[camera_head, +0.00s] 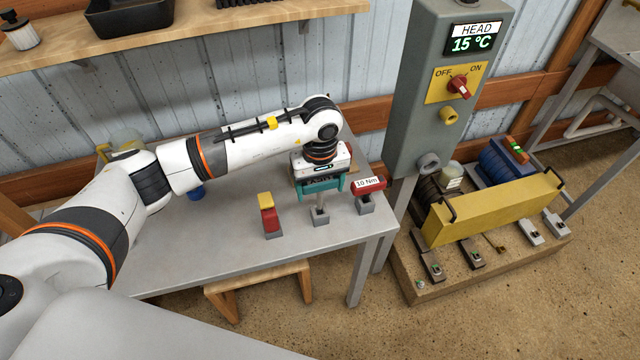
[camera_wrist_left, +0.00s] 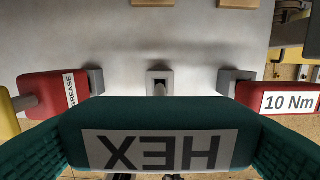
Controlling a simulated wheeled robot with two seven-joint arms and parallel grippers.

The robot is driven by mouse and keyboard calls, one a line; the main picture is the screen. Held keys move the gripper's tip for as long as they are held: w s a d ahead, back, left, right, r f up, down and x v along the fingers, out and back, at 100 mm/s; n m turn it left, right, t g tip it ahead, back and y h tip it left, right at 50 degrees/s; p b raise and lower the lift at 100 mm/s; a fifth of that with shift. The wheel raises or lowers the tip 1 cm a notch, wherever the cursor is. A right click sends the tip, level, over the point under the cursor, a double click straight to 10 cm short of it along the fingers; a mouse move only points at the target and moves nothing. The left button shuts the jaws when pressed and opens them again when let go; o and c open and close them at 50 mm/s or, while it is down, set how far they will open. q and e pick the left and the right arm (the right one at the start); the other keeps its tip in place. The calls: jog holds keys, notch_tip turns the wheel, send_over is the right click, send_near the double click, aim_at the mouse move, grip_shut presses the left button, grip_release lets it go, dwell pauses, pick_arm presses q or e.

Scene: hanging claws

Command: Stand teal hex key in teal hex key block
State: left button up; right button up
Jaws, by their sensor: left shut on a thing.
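My left gripper (camera_head: 321,186) is over the front right part of the grey table and shut on the teal hex key. In the left wrist view the key's teal handle (camera_wrist_left: 75,125) with an upside-down HEX label fills the space between the finger pads. A grey block (camera_head: 320,218), the middle one of three, stands right under the gripper; it also shows in the left wrist view (camera_wrist_left: 159,73). A thin grey shaft reaches down from the handle to the block. I cannot tell how deep it sits in the socket. My right gripper is not in view.
A red and yellow grease tool (camera_head: 268,213) stands left of the middle block. A red 10 Nm tool (camera_head: 368,185) stands close on the right in its own block. The grey control cabinet (camera_head: 425,120) rises beyond the table's right end. The table's front left is clear.

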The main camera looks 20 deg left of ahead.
aim_at(320, 205)
pick_arm(q)
jog(key=shift+b, duration=0.5)
dwell(0.9)
dwell(0.5)
jog(key=shift+f+b, duration=0.15)
jog(key=shift+b, duration=0.2)
jog(key=shift+f+b, duration=2.35)
jog(key=shift+f, duration=0.05)
jog(key=o, duration=1.7)
jog(key=shift+o, duration=0.2)
